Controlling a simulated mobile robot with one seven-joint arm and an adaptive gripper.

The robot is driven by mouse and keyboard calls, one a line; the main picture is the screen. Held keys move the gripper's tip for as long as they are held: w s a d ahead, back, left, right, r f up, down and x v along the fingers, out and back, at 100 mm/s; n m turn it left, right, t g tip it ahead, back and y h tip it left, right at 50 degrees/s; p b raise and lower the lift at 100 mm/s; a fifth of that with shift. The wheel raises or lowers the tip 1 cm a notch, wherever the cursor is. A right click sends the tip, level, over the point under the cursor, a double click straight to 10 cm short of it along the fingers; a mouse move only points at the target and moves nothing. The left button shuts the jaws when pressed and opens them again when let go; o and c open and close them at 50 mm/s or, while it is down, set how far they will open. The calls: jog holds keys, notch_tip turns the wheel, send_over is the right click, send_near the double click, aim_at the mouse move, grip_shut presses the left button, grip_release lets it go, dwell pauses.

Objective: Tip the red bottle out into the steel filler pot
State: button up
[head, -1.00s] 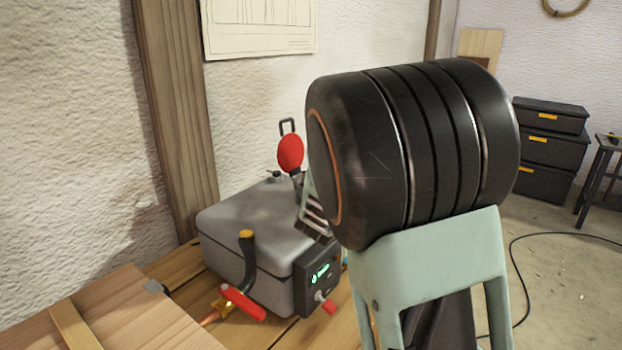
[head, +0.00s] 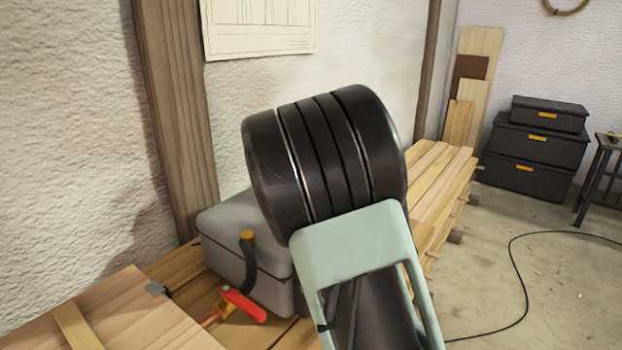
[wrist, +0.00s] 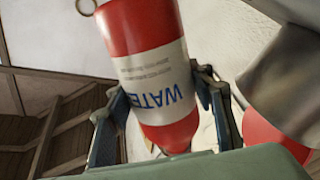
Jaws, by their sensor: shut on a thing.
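The red bottle (wrist: 150,35) with a white label marked in blue "WATE…" fills the middle of the wrist view. My gripper (wrist: 162,92) is shut on it, one dark finger on each side of the label. The lettering looks upside down there. A grey metal shape (wrist: 285,85), perhaps the steel filler pot, is close at the right of the wrist view, with a rounded red part (wrist: 268,135) beside it. I cannot tell whether the bottle touches it. In the head view my arm hides gripper, bottle and pot.
A grey box (head: 225,245) stands on the wooden bench by the wall, partly behind my arm. A red-handled tool (head: 243,304) lies in front of it, near a wooden board (head: 120,320). Stacked planks (head: 440,185) and dark cases (head: 530,165) are to the right.

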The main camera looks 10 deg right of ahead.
jog(key=n, duration=0.2)
jog(key=d+f+n+t, duration=0.1)
jog(key=n, duration=0.1)
jog(key=n+y, duration=0.1)
jog(key=n, duration=0.1)
jog(key=shift+s+d+f+p, duration=0.25)
jog(key=shift+d+f+p, duration=0.15)
jog(key=shift+d+r+n+t+y+p, duration=0.15)
jog(key=shift+r+n+t+y+p, duration=0.1)
jog(key=shift+n+p, duration=0.3)
jog(key=shift+d+r+n+t+y+p, duration=0.15)
jog(key=shift+n+t+p, duration=0.15)
jog(key=shift+n, duration=0.35)
jog(key=shift+w+a+r+n+y+p, duration=0.1)
jog(key=shift+a+r+n+y+p, duration=0.45)
jog(key=shift+n+p, duration=0.65)
jog(key=shift+a+f+n+b, duration=0.1)
jog(key=shift+f+n+b, duration=0.2)
jog(key=shift+n, duration=0.1)
jog(key=shift+r+n+t, duration=0.1)
jog(key=shift+n+t, duration=0.15)
jog(key=shift+n, duration=0.45)
jog(key=shift+a+r+n+y+p, duration=0.1)
jog(key=shift+r+n+y+p, duration=0.25)
jog(key=shift+n, duration=0.05)
